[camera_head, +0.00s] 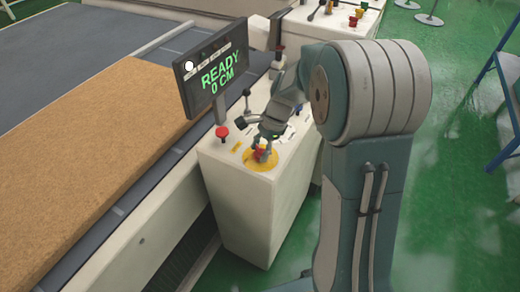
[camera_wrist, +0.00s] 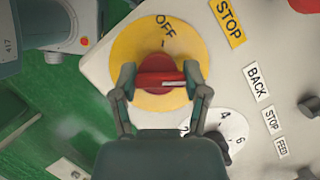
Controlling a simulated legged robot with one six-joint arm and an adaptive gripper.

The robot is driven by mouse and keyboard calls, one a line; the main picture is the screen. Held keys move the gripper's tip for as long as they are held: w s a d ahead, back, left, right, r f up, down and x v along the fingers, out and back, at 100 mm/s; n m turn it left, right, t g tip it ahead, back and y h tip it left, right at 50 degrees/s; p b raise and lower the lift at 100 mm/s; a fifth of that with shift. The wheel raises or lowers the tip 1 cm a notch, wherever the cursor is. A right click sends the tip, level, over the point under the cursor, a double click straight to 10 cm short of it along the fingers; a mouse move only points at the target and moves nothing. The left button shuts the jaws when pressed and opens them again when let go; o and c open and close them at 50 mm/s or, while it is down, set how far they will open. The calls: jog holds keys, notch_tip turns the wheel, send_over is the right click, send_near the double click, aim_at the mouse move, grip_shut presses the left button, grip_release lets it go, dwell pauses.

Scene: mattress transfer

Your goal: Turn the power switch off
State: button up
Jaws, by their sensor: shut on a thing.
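The power switch is a red rotary knob (camera_wrist: 160,68) on a round yellow plate (camera_wrist: 124,48) marked OFF at its top in the wrist view. In the head view the red knob (camera_head: 260,154) and yellow plate (camera_head: 262,164) are on top of the white control box (camera_head: 240,210). My gripper (camera_wrist: 161,76) is shut on the knob, one finger at each end of its bar. The bar lies roughly crosswise in the wrist view, and the OFF mark is above it. In the head view my gripper (camera_head: 265,147) reaches down to the knob and partly hides it.
A screen (camera_head: 212,68) reading READY 0 CM stands behind the box. A red button (camera_head: 222,132) and levers are near my gripper. A numbered white dial (camera_wrist: 228,128) and STOP (camera_wrist: 229,20), BACK and FEED labels are beside the plate. A brown mattress (camera_head: 100,140) lies left.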

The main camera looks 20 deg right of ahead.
jog(key=n+g, duration=0.1)
jog(key=n, duration=0.3)
jog(key=shift+n+h, duration=0.3)
jog(key=shift+h, duration=0.1)
jog(key=n+g+h, duration=0.1)
jog(key=n, duration=0.2)
jog(key=shift+a+n+g, duration=0.1)
jog(key=shift+n+g, duration=0.2)
jog(key=shift+n, duration=0.1)
jog(key=n+h, duration=0.1)
jog(key=n, duration=0.2)
jog(key=shift+n+g, duration=0.3)
jog(key=shift+n+h, duration=0.8)
jog(key=shift+n, duration=1)
jog(key=o, duration=1.2)
jog(key=shift+c, duration=0.2)
